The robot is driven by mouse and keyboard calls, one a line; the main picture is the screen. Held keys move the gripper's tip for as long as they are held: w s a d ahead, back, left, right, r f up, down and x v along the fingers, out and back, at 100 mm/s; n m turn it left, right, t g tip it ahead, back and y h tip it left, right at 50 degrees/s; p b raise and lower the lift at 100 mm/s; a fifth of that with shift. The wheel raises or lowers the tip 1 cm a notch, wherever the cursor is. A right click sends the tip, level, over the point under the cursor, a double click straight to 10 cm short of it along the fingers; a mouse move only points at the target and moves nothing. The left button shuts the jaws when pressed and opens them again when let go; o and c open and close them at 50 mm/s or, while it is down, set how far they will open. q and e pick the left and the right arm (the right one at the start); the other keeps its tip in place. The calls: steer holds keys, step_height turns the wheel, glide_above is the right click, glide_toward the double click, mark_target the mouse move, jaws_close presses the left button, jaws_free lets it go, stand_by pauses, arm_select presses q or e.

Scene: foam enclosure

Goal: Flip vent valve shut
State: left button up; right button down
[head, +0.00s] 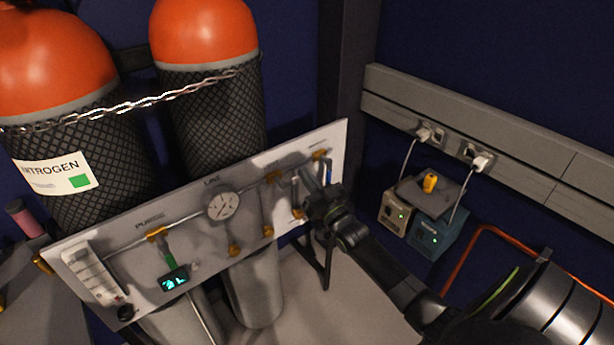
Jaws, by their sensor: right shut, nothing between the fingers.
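A white gas panel (200,240) stands tilted in front of two gas cylinders. A pipe runs along it with brass valves and a round gauge (222,205). At its right end is a valve with a blue handle (328,173), hanging down from its brass body; its label is too small to read, so I cannot confirm it is the vent valve. A green valve handle (171,256) hangs down near the PURGE label. My right gripper (308,203) is shut and empty at the panel's right end, just below the blue handle, hiding part of that area. I cannot tell whether it touches. My left gripper is out of view.
Orange-topped cylinders (205,35) are chained behind the panel. A flowmeter (93,273) and a small lit display (174,279) are on its left. At right, two small boxes (432,235) with plugged cables stand below a wall rail (500,135).

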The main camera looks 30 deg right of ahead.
steer(key=a+f+m+g+h+p, duration=0.2)
steer(key=f+m+p, duration=0.1)
steer(key=m, duration=0.7)
steer(key=a+f+m+g+h+p, duration=0.2)
steer(key=m+p, duration=0.4)
steer(key=m, duration=0.4)
steer(key=shift+s+a+f+g+h, duration=0.15)
steer(key=shift+a+f+g+h, duration=0.15)
steer(key=shift+f+h, duration=0.45)
steer(key=shift+f+m, duration=0.1)
steer(key=shift+m, duration=0.2)
steer(key=shift+d, duration=0.1)
